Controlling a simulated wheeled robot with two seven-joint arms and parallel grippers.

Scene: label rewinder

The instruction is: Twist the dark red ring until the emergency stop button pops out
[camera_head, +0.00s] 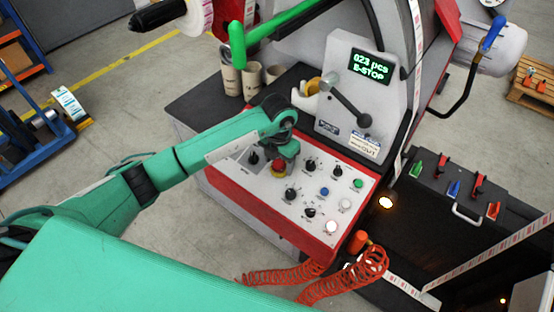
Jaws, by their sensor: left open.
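The emergency stop button (279,169), red with yellow around its base, sits on the white control panel (262,188) of the machine. The dark red ring cannot be told apart from the button at this size. My left gripper (284,154) reaches in from the left and points down right over the button, covering its upper part. Its jaws are open, though the fingers are mostly hidden under the wrist; I cannot tell whether they touch the button. The display (370,66) shows "023 pcs" and "E-STOP" in green. My right gripper is not in view.
Several black knobs and coloured buttons surround the stop button, including a blue button (324,191). A black crank lever (350,106) stands behind the panel. Cardboard cores (251,78) stand at the back left. A coiled orange hose (345,277) hangs in front.

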